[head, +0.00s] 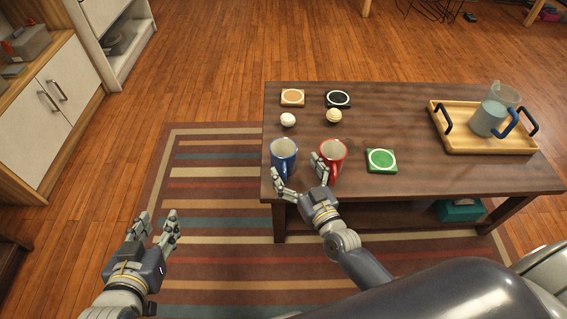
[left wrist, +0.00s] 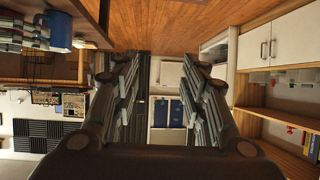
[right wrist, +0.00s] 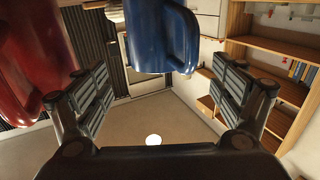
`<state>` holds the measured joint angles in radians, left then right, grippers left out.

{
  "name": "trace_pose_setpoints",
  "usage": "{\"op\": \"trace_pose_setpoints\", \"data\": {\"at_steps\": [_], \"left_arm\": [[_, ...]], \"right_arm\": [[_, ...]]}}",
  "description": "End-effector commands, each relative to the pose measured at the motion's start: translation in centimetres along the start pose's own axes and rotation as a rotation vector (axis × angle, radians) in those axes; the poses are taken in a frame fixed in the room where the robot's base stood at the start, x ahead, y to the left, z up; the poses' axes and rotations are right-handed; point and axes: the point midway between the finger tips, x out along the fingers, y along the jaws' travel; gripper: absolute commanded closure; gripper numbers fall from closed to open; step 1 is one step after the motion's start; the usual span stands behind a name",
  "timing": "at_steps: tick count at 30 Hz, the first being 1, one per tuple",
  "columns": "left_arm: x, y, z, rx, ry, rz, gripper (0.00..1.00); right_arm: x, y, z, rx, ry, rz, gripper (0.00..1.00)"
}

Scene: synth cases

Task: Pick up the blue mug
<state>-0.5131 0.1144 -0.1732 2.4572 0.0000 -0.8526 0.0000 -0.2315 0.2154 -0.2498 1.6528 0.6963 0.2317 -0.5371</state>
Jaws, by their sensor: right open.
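The blue mug (head: 284,152) stands upright near the front left corner of the table. My right gripper (head: 299,176) is open and empty, just in front of it and a little to its right. One finger is in front of the blue mug's lower part; the other overlaps the red mug (head: 334,150). In the right wrist view, the blue mug (right wrist: 160,38) shows between the open fingers (right wrist: 163,92), and the red mug (right wrist: 38,45) is at the left. My left gripper (head: 155,226) is open and empty above the rug, well left of the table.
The dark wooden table (head: 400,115) also carries an orange coaster (head: 292,98), a black coaster (head: 338,99), a white ball (head: 288,119), a cream ball (head: 334,116), and a green coaster (head: 381,161). A wooden tray (head: 470,142) with a pitcher (head: 489,119) is at the right.

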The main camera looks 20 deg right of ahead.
Motion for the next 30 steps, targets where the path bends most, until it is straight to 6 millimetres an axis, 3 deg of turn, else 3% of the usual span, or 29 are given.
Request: {"op": "trace_pose_setpoints", "data": {"at_steps": [11,24,30], "left_arm": [[0.3,0.4,-2.8,0.0,0.136,0.008,0.6],[-0.7,1.2,-9.1,-0.003,0.454,0.027,0.6],[-1.1,1.3,-10.0,-0.004,0.501,0.03,0.6]], "right_arm": [[2.3,0.0,0.1,0.001,-0.001,0.0,0.12],[6.3,0.2,0.1,0.0,-0.002,0.001,0.12],[6.9,0.2,0.0,0.001,-0.003,0.0,0.12]]}}
